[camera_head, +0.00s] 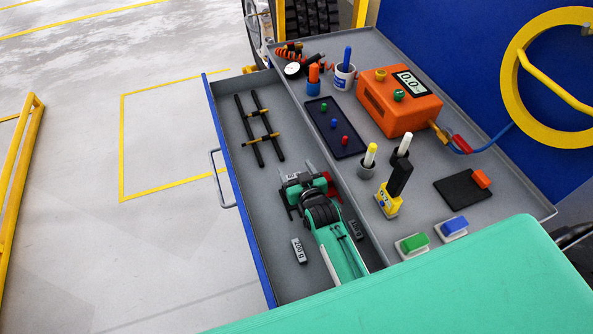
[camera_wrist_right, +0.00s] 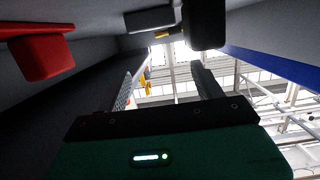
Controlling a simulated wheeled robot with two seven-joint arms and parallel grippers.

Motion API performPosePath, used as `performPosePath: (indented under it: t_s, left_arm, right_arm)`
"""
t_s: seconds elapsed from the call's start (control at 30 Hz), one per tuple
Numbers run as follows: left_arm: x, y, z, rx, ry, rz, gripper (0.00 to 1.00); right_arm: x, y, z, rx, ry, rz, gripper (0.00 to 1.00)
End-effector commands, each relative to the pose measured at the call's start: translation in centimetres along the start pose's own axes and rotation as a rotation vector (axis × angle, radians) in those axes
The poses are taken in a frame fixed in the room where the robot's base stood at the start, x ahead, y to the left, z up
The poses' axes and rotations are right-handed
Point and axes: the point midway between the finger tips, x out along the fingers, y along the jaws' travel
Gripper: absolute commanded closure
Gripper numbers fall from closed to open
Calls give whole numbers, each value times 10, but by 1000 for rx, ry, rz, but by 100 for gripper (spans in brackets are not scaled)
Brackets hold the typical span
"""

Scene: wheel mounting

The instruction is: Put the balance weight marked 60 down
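My right gripper (camera_head: 292,194) is low inside the open drawer, its arm coming in from the bottom. In the wrist view its two dark fingers (camera_wrist_right: 166,85) stand apart with a clear gap between them. A small grey block with a label (camera_head: 290,177) lies at the fingertips in the head view; its mark is too small to read. A grey block (camera_wrist_right: 150,20) also shows beyond the fingers in the wrist view. A grey weight marked 200 (camera_head: 298,250) lies to the left of my arm. I cannot make out a 60 for certain. My left gripper is not in view.
The drawer (camera_head: 263,261) also holds a black rack (camera_head: 258,131), a red part (camera_head: 333,181) and a dark grey block (camera_head: 355,229) close by my arm. The worktop to the right carries an orange device (camera_head: 396,105), a dark tray (camera_head: 336,128) and pens.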

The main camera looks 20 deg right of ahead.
Motion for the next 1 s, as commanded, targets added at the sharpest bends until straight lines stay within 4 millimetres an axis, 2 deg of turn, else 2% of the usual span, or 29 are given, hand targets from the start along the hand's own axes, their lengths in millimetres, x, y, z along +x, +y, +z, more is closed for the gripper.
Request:
performPosePath:
  t_s: [0.03,0.07,0.27,0.43,0.7,0.9,1.0]
  left_arm:
    - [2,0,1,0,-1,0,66]
    - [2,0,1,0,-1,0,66]
    - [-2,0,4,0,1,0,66]
    - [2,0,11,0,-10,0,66]
    - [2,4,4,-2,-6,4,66]
    - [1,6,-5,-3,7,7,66]
    - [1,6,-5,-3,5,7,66]
  right_arm:
    - [-1,0,11,-1,-18,0,32]
    - [-1,0,11,-1,-19,0,32]
    - [-8,0,-1,-1,-20,0,32]
    - [-38,0,-2,-1,-15,0,32]
    - [-89,0,-4,-1,-13,0,32]
    - [-114,0,-6,-1,-10,0,32]
    - [-120,0,-7,-1,-9,0,32]
